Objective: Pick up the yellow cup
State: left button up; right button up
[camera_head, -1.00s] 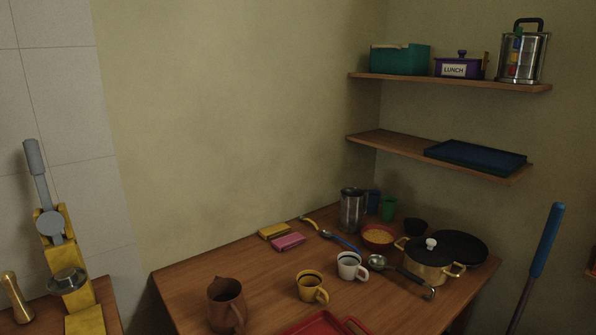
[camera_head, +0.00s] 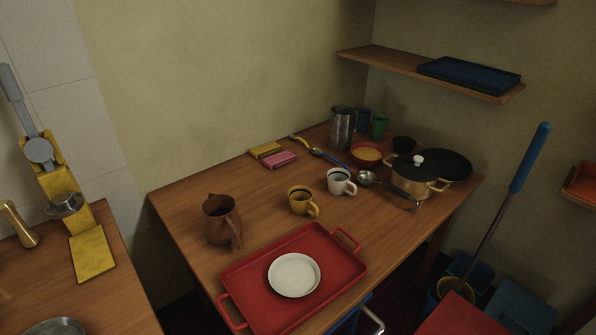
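The yellow cup (camera_head: 301,201) stands upright on the wooden table (camera_head: 190,208), with its handle toward the lower right. It is between a brown pitcher (camera_head: 221,220) on its left and a white cup (camera_head: 341,182) on its right. A red tray (camera_head: 245,289) with a white plate (camera_head: 294,275) lies in front of it. Neither of my grippers shows in the head view.
A ladle (camera_head: 367,178), a lidded pot (camera_head: 413,177) and a dark pan (camera_head: 447,165) stand right of the cups. A metal pitcher (camera_head: 342,128) and red bowl (camera_head: 367,154) are behind. Pink and yellow packs lie at the back edge. Bare table surrounds the yellow cup's left side.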

aim_at(300, 196)
jog(key=i+l+u, duration=0.1)
jog(key=l+u, duration=0.35)
jog(key=l, duration=0.2)
jog(key=l+u, duration=0.45)
jog(key=l, duration=0.2)
